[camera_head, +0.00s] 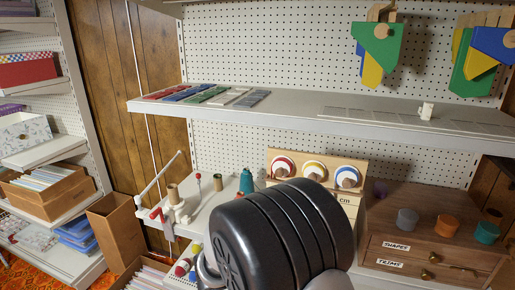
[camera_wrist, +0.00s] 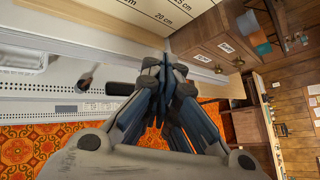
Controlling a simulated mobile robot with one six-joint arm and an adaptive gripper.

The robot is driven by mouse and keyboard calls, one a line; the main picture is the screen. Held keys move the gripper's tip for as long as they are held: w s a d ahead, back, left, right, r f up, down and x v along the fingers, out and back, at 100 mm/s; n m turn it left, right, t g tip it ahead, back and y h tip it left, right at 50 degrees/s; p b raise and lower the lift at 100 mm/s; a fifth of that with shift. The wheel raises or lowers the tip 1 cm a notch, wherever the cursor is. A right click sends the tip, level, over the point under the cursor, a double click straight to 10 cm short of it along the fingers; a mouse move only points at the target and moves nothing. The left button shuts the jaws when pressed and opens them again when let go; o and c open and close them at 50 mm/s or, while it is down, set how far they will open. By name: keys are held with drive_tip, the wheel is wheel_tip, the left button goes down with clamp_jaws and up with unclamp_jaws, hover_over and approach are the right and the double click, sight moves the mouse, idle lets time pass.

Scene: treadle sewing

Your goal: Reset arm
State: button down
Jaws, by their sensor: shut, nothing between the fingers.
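My gripper (camera_wrist: 165,68) shows in the wrist view with its dark fingers closed together and nothing between them. Its tips point toward the shelf edge and a board with printed centimetre marks (camera_wrist: 160,12); I cannot tell the exact gap. In the head view a large black ribbed part of my own arm fills the lower middle. The gripper itself is hidden there.
A wooden cabinet (camera_head: 432,233) with labelled drawers stands right of my arm, cups on top. A dial board (camera_head: 313,168) is behind the arm. A shelf (camera_head: 330,117) runs above. An orange patterned carpet (camera_wrist: 38,140) lies below.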

drive_tip(key=s+d+r+m+g+y, duration=0.25)
drive_tip(key=s+d+r+m, duration=0.2)
drive_tip(key=s+m, duration=0.35)
drive_tip(key=s+d+r+m+g+y, duration=0.25)
drive_tip(key=s+d+r+m, duration=0.2)
drive_tip(key=s+m, duration=0.45)
drive_tip(key=s+a+r+m+t+y, duration=0.1)
drive_tip(key=s+a+m+y, duration=0.1)
drive_tip(key=s+m, duration=0.3)
drive_tip(key=s+a+r+m+t+y, duration=0.1)
drive_tip(key=s+a+m+y, duration=0.1)
drive_tip(key=s+m, duration=0.4)
drive_tip(key=shift+s+a+r+m+y, duration=0.25)
drive_tip(key=shift+m+y, duration=0.65)
drive_tip(key=shift+m, duration=1.1)
